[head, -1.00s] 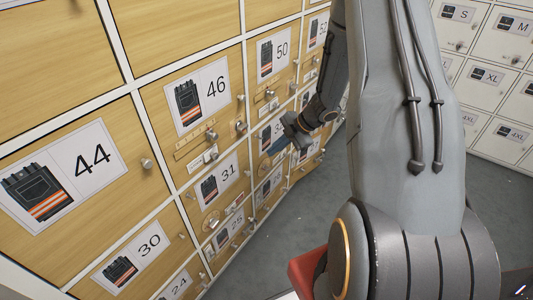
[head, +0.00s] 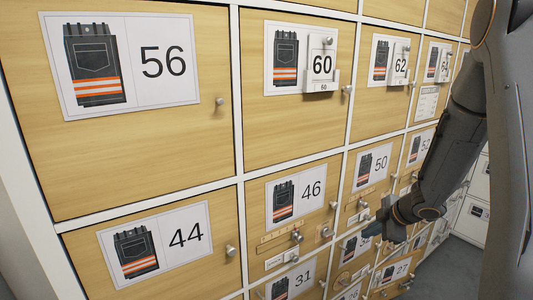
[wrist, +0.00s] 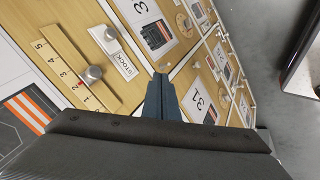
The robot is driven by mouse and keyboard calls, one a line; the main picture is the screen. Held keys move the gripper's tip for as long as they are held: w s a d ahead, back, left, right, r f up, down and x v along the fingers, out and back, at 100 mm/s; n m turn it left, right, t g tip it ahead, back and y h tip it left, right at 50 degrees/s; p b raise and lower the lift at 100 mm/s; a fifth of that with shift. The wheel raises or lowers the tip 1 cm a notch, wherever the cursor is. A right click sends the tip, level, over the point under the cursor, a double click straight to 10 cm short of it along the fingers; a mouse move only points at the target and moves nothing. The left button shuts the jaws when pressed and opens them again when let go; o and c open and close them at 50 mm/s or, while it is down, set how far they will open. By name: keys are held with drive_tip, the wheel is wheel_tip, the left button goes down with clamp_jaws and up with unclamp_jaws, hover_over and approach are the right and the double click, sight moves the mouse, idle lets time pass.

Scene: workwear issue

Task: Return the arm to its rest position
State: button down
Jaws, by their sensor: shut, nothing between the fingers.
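My gripper (head: 376,229) is at the right of the head view, at the end of my dark arm, in front of the lower lockers near the doors marked 50 and 46. In the wrist view my gripper (wrist: 163,84) shows its fingers together, with nothing held. It points along the locker fronts. Whether the fingers touch any door cannot be told.
Small metal knobs, such as one by 46 (head: 334,205), stick out. A wooden slider strip (wrist: 80,75) shows in the wrist view. Grey floor (head: 446,262) is free at lower right.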

drive_tip(key=s+a+r+m+g+h, duration=0.1)
drive_tip(key=s+a+r+m+h, duration=0.25)
drive_tip(key=s+r+m, duration=0.35)
drive_tip(key=s+a+m+g, duration=0.2)
drive_tip(key=s+a+m, duration=0.2)
drive_tip(key=s, duration=0.6)
drive_tip(key=s+a+m+g, duration=0.3)
drive_tip(key=s+a, duration=0.4)
drive_tip(key=s, duration=0.3)
drive_tip(key=shift+a+r+m+y, duration=0.15)
drive_tip(key=shift+r+m+y, duration=0.2)
drive_tip(key=shift+m, duration=0.45)
